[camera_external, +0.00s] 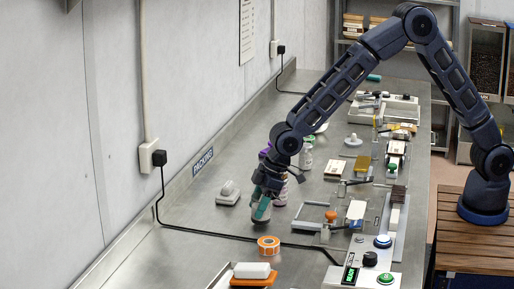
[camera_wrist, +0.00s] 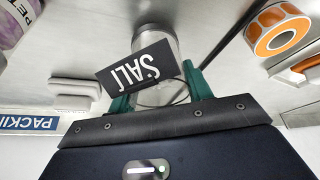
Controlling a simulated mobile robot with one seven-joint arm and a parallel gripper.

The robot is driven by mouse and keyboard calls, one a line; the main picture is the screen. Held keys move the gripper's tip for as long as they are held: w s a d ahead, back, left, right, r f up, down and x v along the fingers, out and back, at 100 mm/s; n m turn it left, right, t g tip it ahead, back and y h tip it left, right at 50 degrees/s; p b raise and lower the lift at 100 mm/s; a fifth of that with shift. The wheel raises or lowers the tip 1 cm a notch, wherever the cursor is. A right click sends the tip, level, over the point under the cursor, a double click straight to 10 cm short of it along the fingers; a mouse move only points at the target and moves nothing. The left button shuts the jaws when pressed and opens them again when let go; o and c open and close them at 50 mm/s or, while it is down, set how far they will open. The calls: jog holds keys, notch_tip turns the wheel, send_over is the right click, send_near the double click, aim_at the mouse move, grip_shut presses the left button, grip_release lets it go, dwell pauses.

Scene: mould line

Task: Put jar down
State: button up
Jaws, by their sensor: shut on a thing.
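My gripper (camera_external: 262,208) reaches down over the steel bench near the wall side. In the wrist view, its green fingers (camera_wrist: 158,92) are shut around a clear glass jar (camera_wrist: 155,42). A dark label reading "SALT" (camera_wrist: 140,73) covers part of the jar's front. In the external view the jar is mostly hidden by my gripper, and I cannot tell whether its base touches the bench.
A purple-labelled bottle (camera_external: 281,192) stands close behind my gripper. A grey block (camera_external: 228,193) lies to the left. A black cable (camera_external: 215,232) crosses the bench.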

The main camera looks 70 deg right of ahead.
jog(key=shift+f, duration=0.4)
jog(key=shift+f, duration=0.1)
jog(key=o, duration=1)
